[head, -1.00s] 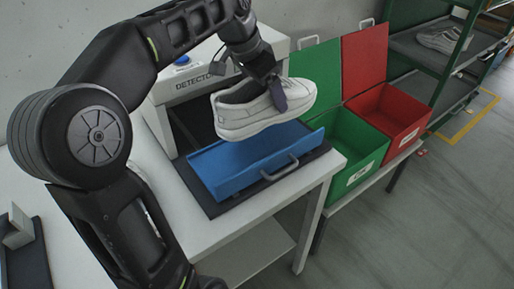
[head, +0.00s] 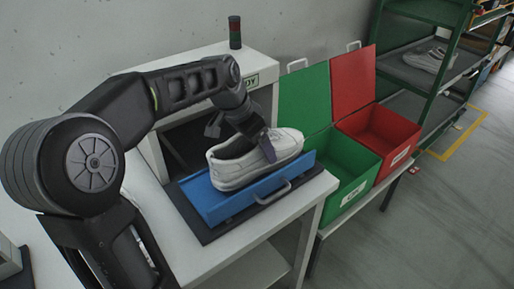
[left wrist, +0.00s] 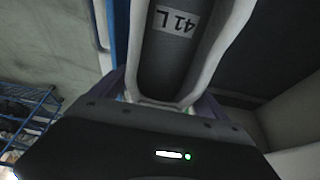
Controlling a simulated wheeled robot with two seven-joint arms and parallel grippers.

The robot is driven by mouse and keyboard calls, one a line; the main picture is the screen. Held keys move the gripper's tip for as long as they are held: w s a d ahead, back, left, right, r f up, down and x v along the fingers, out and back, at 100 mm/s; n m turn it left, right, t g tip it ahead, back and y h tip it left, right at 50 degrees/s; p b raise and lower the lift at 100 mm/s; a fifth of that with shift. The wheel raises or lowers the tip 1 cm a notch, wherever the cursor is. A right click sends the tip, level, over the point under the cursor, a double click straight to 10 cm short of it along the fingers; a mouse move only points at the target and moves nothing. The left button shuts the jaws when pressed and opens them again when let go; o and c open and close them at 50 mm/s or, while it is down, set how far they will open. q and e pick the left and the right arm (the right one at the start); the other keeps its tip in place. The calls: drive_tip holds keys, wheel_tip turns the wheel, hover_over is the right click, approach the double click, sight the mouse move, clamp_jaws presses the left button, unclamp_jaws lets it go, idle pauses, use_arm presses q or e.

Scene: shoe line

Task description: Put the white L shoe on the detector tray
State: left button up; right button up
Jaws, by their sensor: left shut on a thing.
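The white shoe (head: 232,172) is at the blue detector tray (head: 208,207) in the head view, upright, with its sole at tray level. I cannot tell whether the sole rests fully on the tray floor. My left gripper (head: 266,146) is shut on the shoe from above, one finger showing on its near side. In the left wrist view the shoe (left wrist: 193,88) fills the middle between the fingers, and its insole label (left wrist: 175,22) reads "41 L". My right gripper is not in view.
The detector (head: 262,68) stands behind the tray, with a dark stack light (head: 235,32) on top. An open green box (head: 352,190) and an open red box (head: 392,152) stand to the right. Another pair of shoes (head: 428,60) lies on the green-framed rack at the back right.

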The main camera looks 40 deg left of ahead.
use_arm(q)
drive_tip(key=shift+f, duration=0.6)
drive_tip(key=o, duration=1.6)
drive_tip(key=shift+f, duration=0.15)
drive_tip(key=shift+r, duration=0.2)
drive_tip(key=v, duration=1.1)
drive_tip(key=shift+s+r, duration=0.25)
drive_tip(key=shift+r, duration=0.1)
drive_tip(key=shift+a, duration=0.15)
